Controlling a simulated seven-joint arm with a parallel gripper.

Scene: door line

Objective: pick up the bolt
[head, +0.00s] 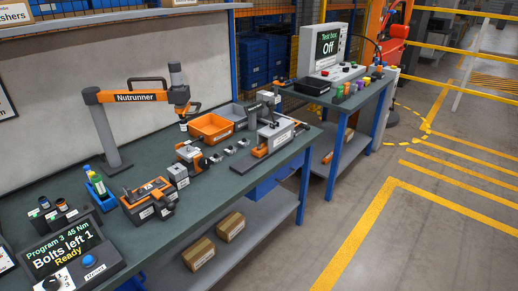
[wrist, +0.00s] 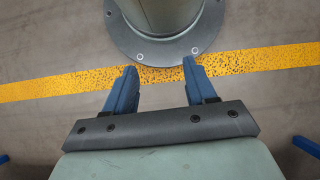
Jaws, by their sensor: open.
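I cannot make out a bolt for certain. Several small grey metal pieces (head: 230,150) lie in a row on the green workbench top (head: 165,147) in the head view, too small to identify. An orange bin (head: 211,128) and a grey bin (head: 238,112) stand behind them; their contents are not clear. My gripper (wrist: 160,68) shows only in the wrist view. Its two blue fingers are apart with nothing between them, over the floor and away from the bench. No bolt shows there.
A nutrunner arm (head: 133,96) rises over the bench. Orange-and-grey tools and fixtures (head: 148,198) crowd its front. A control panel (head: 72,259) reads "Bolts left 1", "Ready". A second bench carries a test box (head: 330,47) reading "Off". The floor at right (head: 420,240) is clear.

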